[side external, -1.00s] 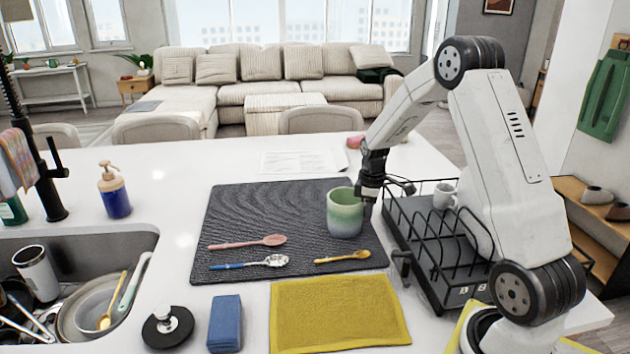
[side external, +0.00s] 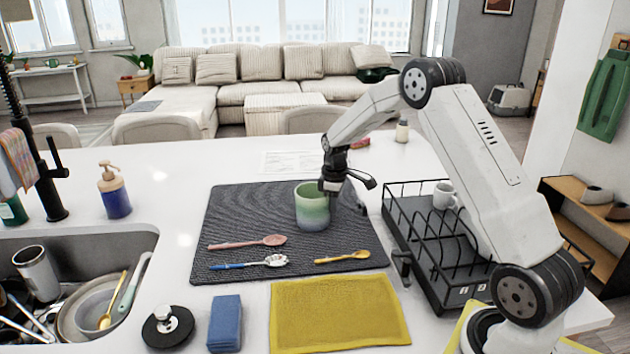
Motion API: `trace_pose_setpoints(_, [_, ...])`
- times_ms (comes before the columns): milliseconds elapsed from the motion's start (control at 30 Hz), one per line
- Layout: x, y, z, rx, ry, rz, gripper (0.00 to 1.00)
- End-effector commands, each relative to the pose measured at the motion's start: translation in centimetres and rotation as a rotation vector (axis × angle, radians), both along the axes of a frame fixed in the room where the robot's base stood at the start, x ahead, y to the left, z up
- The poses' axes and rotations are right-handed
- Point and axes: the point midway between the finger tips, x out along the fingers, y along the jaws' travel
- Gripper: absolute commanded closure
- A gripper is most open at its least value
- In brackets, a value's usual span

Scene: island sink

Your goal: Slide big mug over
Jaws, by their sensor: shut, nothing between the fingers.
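The big mug (side external: 312,208) is green at the top and grey-blue lower down. It stands upright on the dark textured mat (side external: 235,220), in its back right part. My gripper (side external: 346,204) is low at the right side of the mug, against it or very close. Its fingers are shut with nothing between them. The mug partly hides the fingertips, so I cannot see exactly where they touch.
Pink, blue and yellow spoons (side external: 343,257) lie on the mat in front of the mug. A black dish rack (side external: 437,262) with a small white mug (side external: 445,195) stands to the right. The sink (side external: 85,255) is at left. The mat's left part is clear.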

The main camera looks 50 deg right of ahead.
Motion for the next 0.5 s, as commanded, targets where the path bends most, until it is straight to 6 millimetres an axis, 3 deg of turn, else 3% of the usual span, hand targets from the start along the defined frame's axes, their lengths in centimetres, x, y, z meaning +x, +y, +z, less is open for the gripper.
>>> trace_pose_setpoints(500, [6.1,2.2,0.0,0.0,-0.002,0.001,1.0])
